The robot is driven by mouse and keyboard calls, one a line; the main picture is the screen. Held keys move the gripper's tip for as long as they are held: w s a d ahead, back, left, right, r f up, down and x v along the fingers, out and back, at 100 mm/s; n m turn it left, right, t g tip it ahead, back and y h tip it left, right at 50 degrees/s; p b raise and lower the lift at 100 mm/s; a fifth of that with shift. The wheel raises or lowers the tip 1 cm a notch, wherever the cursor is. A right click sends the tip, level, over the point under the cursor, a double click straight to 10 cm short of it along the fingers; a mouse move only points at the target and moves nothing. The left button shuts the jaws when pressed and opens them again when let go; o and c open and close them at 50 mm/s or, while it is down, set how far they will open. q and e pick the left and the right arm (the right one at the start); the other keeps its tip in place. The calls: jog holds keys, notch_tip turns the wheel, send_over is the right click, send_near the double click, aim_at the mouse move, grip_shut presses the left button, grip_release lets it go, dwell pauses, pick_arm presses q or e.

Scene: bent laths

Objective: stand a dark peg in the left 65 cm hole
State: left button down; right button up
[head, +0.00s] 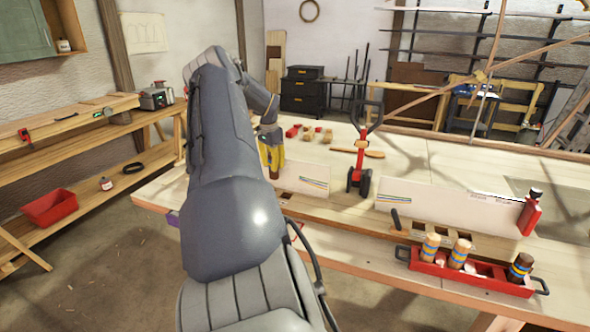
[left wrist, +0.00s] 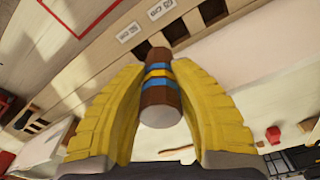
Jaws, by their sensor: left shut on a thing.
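My left gripper (head: 271,150) is shut on a dark brown peg (left wrist: 160,97) with blue and yellow bands. In the left wrist view the peg lies between the yellow fingers (left wrist: 160,110), its far end close to a row of dark holes (left wrist: 175,32) in a wooden strip. Labels beside the row appear to read 50 cm (left wrist: 130,32) and 65 cm (left wrist: 161,9). I cannot tell whether the peg's end has entered a hole. In the head view the peg (head: 274,173) shows below the fingers, above the left strip. My right gripper is not in view.
A red tray (head: 430,268) at the front right holds two light pegs (head: 431,247) and another dark peg (head: 520,267). A red bottle (head: 529,212) stands nearby. White boards (head: 440,204) and a red-and-black stand-like tool (head: 360,165) stand on the bench.

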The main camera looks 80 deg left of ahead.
pick_arm(q)
jog(key=a+n, duration=0.1)
jog(key=s+r+n, duration=0.1)
jog(key=a+n, duration=0.1)
jog(key=shift+s+a+r, duration=0.25)
jog(key=shift+s+a, duration=0.1)
jog(key=shift+s, duration=0.05)
jog(key=shift+f, duration=4.05)
jog(key=shift+f, duration=1.4)
jog(key=c, duration=1.1)
grip_release()
jog(key=shift+r, duration=4.5)
